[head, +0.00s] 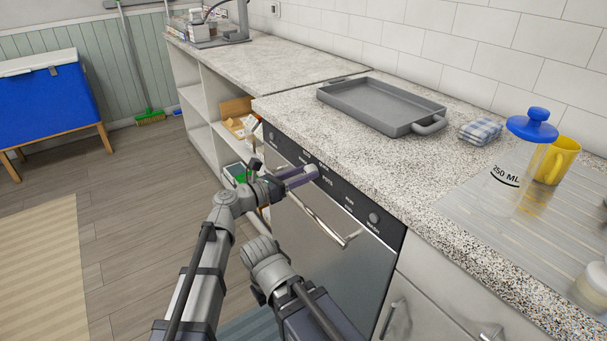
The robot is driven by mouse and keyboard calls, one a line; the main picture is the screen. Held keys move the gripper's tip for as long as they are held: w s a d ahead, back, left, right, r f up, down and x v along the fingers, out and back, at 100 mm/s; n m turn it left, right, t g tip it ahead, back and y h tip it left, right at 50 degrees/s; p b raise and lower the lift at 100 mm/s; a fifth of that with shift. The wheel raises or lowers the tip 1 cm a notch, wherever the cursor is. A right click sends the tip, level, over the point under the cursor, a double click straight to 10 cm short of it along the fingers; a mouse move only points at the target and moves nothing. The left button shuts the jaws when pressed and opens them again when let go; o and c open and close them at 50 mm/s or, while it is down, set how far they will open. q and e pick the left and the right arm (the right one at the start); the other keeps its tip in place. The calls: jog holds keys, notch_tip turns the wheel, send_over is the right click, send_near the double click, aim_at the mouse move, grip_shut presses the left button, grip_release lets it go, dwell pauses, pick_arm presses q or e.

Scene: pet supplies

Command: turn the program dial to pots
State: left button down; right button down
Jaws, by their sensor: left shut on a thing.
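The program dial (312,170) is a small light grey knob on the dark control panel (346,196) of the dishwasher. White lettering that looks like POTS shows just right of and below the dial. My left gripper (307,173) is at the panel, with its fingers shut on the dial and partly hiding it. The dial's pointer is too small to read, so its setting cannot be told. Part of another link of mine shows at the bottom middle; my right gripper does not show.
The dishwasher door's bar handle (345,241) sits just below the panel. A round button (374,217) is to its right. Above, the speckled counter (300,108) holds a grey tray (375,103), folded cloth (481,131), blue-lidded jar (510,175) and yellow mug (558,160).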

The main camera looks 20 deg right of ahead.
pick_arm(q)
jog(key=shift+m, duration=0.3)
jog(key=shift+s+f+m+b, duration=0.1)
jog(key=shift+f+m+b, duration=0.05)
jog(key=shift+m, duration=5.7)
jog(key=shift+w+f+m+b, duration=0.1)
jog(key=shift+f+m, duration=0.05)
jog(key=shift+m, duration=5.65)
jog(key=shift+s+f+m+b, duration=0.1)
jog(key=shift+f+m+b, duration=0.05)
jog(key=shift+m, duration=6)
